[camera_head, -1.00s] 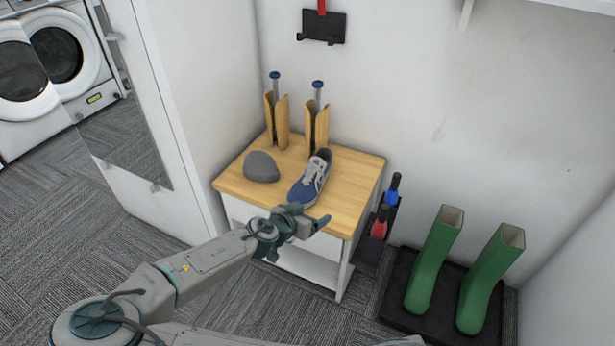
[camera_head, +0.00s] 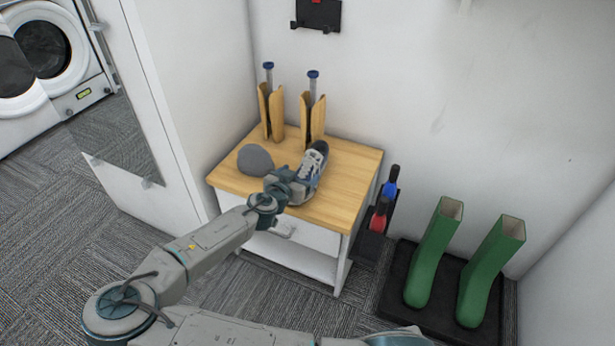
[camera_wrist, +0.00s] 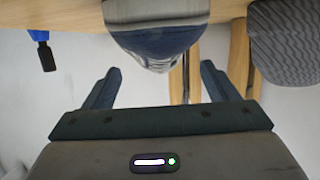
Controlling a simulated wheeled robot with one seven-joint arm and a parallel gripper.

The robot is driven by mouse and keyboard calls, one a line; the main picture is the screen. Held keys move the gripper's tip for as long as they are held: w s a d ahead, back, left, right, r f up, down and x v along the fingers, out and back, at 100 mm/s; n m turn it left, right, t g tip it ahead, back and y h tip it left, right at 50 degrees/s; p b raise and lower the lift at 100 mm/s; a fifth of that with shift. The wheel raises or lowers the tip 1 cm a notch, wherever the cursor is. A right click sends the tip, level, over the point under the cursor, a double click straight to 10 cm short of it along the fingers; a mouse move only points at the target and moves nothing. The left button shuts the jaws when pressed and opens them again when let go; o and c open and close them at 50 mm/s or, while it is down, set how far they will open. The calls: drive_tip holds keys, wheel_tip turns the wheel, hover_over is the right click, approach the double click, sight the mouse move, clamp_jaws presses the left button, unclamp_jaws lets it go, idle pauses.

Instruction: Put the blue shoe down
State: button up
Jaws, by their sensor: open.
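The blue shoe (camera_head: 314,163), with a grey-white tongue and laces, sits on the wooden top of the small bench (camera_head: 345,190), toe toward the wall. My gripper (camera_head: 288,187) is at the shoe's near end and hides part of it in the head view. In the wrist view, my gripper (camera_wrist: 160,72) shows two spread fingers with nothing held between them. The rounded end of the shoe (camera_wrist: 155,42) lies just beyond the fingertips, roughly centred between them.
A grey cap (camera_head: 255,160) lies left of the shoe. Two wooden boot shapers (camera_head: 312,118) stand behind it. A dark rack with blue- and red-headed brushes (camera_head: 379,215) is at the bench's right. Green boots (camera_head: 433,255) stand on a black tray (camera_head: 393,300).

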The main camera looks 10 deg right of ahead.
sight(306, 169)
drive_tip(key=b+x, duration=0.1)
drive_tip(key=x, duration=0.3)
drive_tip(key=shift+d+f+b, duration=0.1)
drive_tip(key=shift+f+b, duration=0.05)
drive_tip(key=shift+b, duration=0.2)
drive_tip(key=shift+w+d, duration=0.3)
drive_tip(key=shift+w, duration=0.2)
drive_tip(key=c, duration=1.3)
